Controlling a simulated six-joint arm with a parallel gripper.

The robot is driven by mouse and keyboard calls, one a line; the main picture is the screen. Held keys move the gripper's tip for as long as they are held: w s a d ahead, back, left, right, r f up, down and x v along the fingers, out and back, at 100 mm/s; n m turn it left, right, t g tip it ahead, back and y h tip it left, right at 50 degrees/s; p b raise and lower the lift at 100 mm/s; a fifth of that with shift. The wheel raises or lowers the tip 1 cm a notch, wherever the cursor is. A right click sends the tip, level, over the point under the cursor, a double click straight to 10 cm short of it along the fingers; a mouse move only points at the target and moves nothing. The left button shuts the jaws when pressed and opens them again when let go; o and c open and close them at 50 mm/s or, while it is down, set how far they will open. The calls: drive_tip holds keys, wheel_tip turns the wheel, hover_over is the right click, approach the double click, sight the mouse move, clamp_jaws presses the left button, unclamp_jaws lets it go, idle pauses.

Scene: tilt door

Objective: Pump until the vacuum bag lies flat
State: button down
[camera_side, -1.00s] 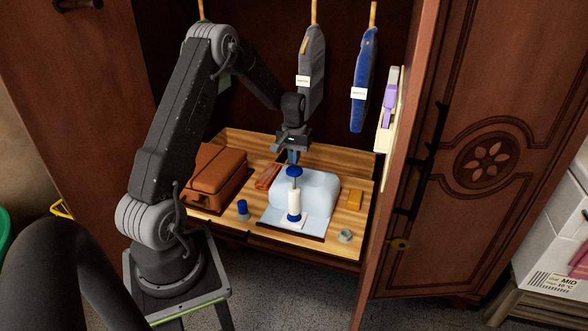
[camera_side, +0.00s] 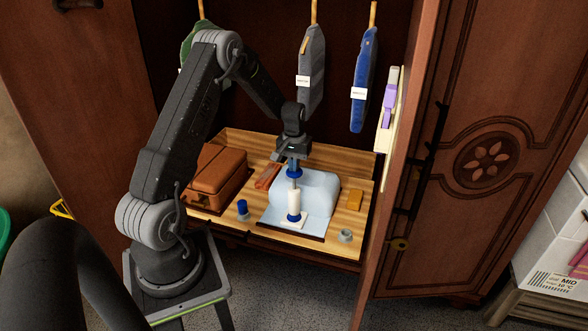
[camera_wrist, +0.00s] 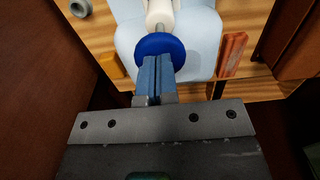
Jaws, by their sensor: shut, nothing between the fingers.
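The vacuum bag (camera_side: 320,190) is pale blue and stands puffed up on the wooden shelf, with a flat front flap. The pump is a white upright cylinder (camera_side: 294,205) with a blue base ring, on a white patch at the front of the bag. Its rod shows above the cylinder, topped by a round blue handle (camera_side: 294,174). My gripper (camera_side: 293,164) is shut and empty, pointing down with its tips at the handle's top. In the wrist view the blue fingers (camera_wrist: 154,75) overlap the blue handle (camera_wrist: 160,48); the contact itself is hidden.
A brown case (camera_side: 218,178) and a reddish folded item (camera_side: 268,177) lie left of the bag. A blue cylinder (camera_side: 242,208) stands front left, a yellow block (camera_side: 355,200) and grey ring (camera_side: 345,236) right. Garments hang behind; the open wardrobe door (camera_side: 470,160) bounds the right.

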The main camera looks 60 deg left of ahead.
sight(294, 177)
drive_tip(key=shift+f, duration=2.45)
drive_tip(key=shift+r, duration=2.45)
